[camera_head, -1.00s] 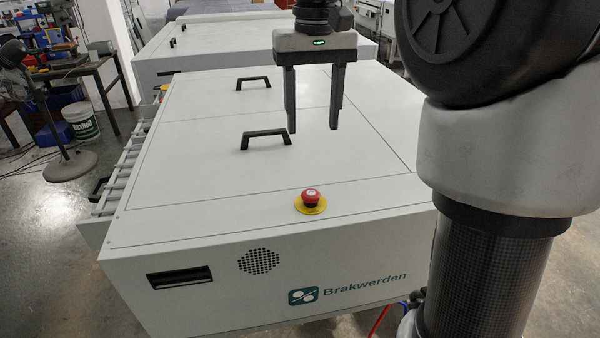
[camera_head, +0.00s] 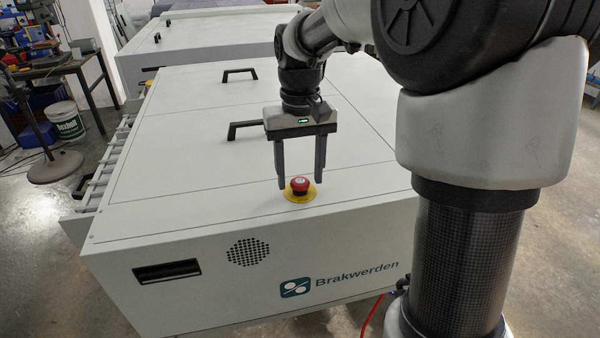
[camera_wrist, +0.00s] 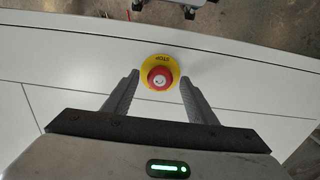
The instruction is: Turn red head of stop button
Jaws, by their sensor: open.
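The stop button has a red head (camera_head: 300,184) on a round yellow base plate (camera_head: 300,196), near the front edge of the white machine's top. My gripper (camera_head: 299,185) points down with its two fingers spread; in the head view the fingertips appear on either side of the red head. In the wrist view the red head (camera_wrist: 160,77) and yellow plate (camera_wrist: 159,62) lie between and slightly beyond the fingertips of my gripper (camera_wrist: 158,80). Nothing is held. The exact height of the fingertips above the plate cannot be told.
The white machine (camera_head: 180,165) has a flat top with black handles (camera_head: 238,76) behind my gripper. Its front face carries a grille (camera_head: 248,252) and a slot (camera_head: 167,271). The top left of the button is clear. A pedestal stand (camera_head: 52,166) is on the floor at left.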

